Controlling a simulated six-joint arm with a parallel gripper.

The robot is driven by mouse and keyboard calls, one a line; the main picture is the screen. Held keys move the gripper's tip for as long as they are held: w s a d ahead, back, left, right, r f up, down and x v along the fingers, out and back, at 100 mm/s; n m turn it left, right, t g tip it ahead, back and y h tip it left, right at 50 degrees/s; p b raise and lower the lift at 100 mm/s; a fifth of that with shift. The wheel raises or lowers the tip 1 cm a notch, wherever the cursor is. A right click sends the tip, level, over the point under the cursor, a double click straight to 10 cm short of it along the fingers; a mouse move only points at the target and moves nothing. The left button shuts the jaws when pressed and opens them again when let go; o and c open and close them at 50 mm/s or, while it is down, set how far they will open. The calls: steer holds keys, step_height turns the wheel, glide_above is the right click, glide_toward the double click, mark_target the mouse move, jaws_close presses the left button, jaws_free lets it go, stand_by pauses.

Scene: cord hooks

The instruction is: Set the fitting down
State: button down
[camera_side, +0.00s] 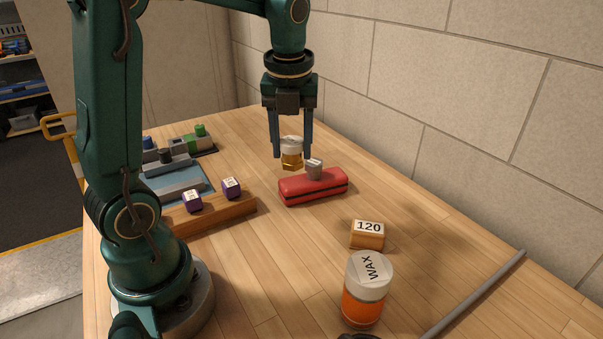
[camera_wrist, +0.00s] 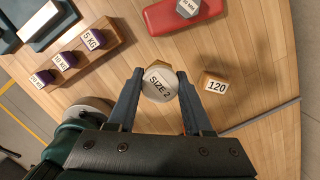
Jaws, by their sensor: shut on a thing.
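The fitting (camera_side: 292,147) has a brass hexagonal lower part and a pale round top. In the wrist view the top of the fitting (camera_wrist: 159,83) reads "SIZE 2". My gripper (camera_side: 292,155) points down and is shut on the fitting, with one finger on each side. In the wrist view my gripper (camera_wrist: 159,84) also has its fingertips against the fitting's sides. The fitting appears upright and held above the wooden table (camera_side: 300,240), behind the red case in the side view. The exact gap below it is hard to judge.
A red case (camera_side: 312,188) bears a small grey piece (camera_side: 314,168). A wooden rack (camera_side: 215,212) holds purple weights. An orange "120" block (camera_side: 367,236), a WAX jar (camera_side: 365,292) and a grey rod (camera_side: 475,292) stand or lie nearer. Bare table lies between rack and block.

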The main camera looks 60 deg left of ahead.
steer(key=w+a+f+n, duration=0.1)
steer(key=a+f+n, duration=0.15)
steer(key=a, duration=0.95)
steer(key=a+f+n, duration=0.1)
steer(key=a+n, duration=0.2)
steer(key=a, duration=0.9)
steer(key=s+a+f+n+g, duration=0.1)
steer(key=s+a+f+n, duration=0.1)
steer(key=s+a+f, duration=0.3)
steer(key=shift+m, duration=0.25)
steer(key=shift+w+a+f, duration=0.15)
steer(key=shift+a+f, duration=0.05)
steer(key=shift+f, duration=0.65)
steer(key=shift+w+a+f, duration=0.1)
steer(key=shift+a+f, duration=0.05)
steer(key=shift+f, duration=0.75)
steer(key=shift+w+a+f, duration=0.15)
steer(key=shift+a+f, duration=0.05)
steer(key=shift+f, duration=0.65)
steer(key=shift+f, duration=0.15)
steer(key=shift+c, duration=1.6)
jaws_free()
